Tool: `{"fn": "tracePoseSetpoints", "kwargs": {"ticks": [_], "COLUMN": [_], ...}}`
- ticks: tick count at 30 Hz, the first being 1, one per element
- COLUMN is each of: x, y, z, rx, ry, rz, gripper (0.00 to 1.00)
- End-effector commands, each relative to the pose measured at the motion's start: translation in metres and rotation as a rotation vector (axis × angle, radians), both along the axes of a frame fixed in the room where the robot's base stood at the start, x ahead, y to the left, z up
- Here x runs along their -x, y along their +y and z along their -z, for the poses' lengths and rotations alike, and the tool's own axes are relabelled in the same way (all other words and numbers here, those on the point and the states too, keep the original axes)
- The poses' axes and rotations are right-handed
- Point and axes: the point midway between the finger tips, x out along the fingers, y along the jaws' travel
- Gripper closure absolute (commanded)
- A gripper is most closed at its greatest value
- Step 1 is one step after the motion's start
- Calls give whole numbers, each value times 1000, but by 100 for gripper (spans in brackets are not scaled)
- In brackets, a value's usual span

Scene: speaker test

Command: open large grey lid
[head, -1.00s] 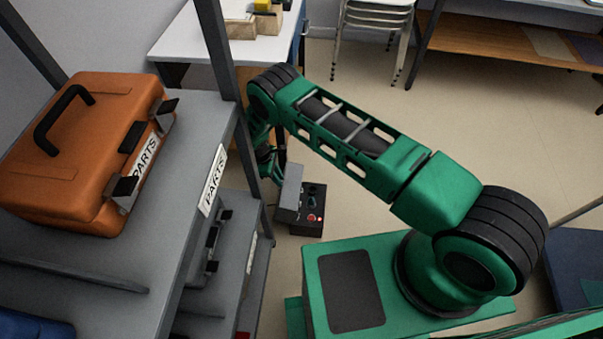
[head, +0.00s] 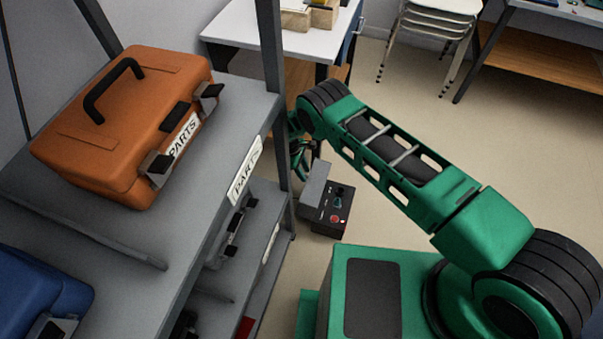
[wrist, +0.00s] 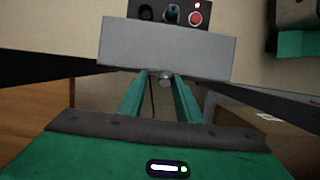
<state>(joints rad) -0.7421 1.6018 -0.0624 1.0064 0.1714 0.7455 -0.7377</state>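The large grey lid (wrist: 165,48) is a flat plate with a small round knob (wrist: 165,79) on its lower edge in the wrist view. In the head view the lid (head: 314,184) stands raised at the left side of a black control box (head: 327,218). My gripper (wrist: 163,76) has its two green fingers apart, with the knob between or just beyond their tips. I cannot tell whether they touch it. In the head view the gripper is mostly hidden behind the shelf post and my arm.
A grey shelf rack (head: 221,130) stands at the left, its post close to my arm. It holds an orange parts case (head: 125,120), a blue case (head: 40,290) and a grey case (head: 232,235). A white table (head: 255,38) is behind. The floor at right is open.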

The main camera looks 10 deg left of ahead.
Motion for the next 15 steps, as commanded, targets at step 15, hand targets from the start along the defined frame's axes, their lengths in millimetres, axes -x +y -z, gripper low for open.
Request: {"fn": "tracePoseSetpoints", "kwargs": {"ticks": [15], "x": [2], "y": [4], "z": [-12], "rx": [-1], "ry": [6], "rz": [-1], "gripper": [63]}}
